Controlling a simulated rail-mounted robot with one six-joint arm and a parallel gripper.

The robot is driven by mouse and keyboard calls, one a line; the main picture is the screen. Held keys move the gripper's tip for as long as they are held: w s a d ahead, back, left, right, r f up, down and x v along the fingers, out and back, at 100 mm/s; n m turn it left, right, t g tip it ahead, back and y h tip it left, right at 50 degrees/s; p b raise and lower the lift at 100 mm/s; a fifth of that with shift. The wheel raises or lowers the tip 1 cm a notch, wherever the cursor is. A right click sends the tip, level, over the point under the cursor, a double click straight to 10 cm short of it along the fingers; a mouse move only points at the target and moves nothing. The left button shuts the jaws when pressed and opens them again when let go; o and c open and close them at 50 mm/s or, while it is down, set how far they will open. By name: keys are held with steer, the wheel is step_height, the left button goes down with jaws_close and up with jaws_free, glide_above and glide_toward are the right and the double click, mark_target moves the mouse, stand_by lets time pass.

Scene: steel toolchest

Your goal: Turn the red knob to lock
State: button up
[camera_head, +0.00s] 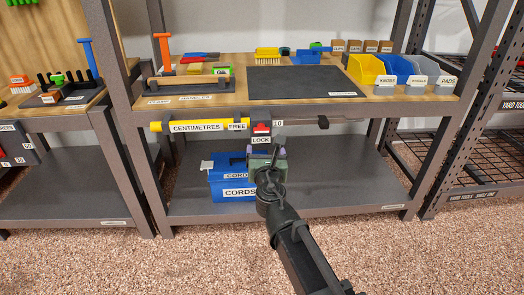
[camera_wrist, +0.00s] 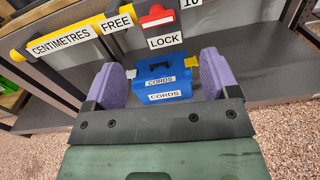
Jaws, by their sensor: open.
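The red knob (camera_head: 262,128) sits on the front of the bench, just right of the FREE label (camera_head: 237,126) and above the LOCK label (camera_head: 261,140). In the wrist view the red knob (camera_wrist: 157,17) is at the top middle, with the LOCK label (camera_wrist: 165,41) below it and the FREE label (camera_wrist: 117,22) to its left. My gripper (camera_head: 266,151) is below the knob and apart from it. Its purple fingers (camera_wrist: 166,77) are spread wide with nothing between them; the blue box shows beyond the gap.
A yellow bar labelled CENTIMETRES (camera_head: 196,126) runs left of the knob; a dark rod (camera_head: 305,121) extends right. A blue CORDS box (camera_head: 232,183) stands on the lower shelf (camera_head: 330,190) behind my gripper. Bins and tools occupy the worktop above.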

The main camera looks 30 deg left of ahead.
mark_target(262, 132)
steer(key=shift+n+y, duration=0.3)
steer(key=shift+n, duration=0.3)
steer(key=x, duration=1.1)
steer(key=shift+s, duration=0.1)
steer(key=shift+c, duration=0.3)
steer(key=c, duration=0.9)
steer(key=shift+o, duration=0.2)
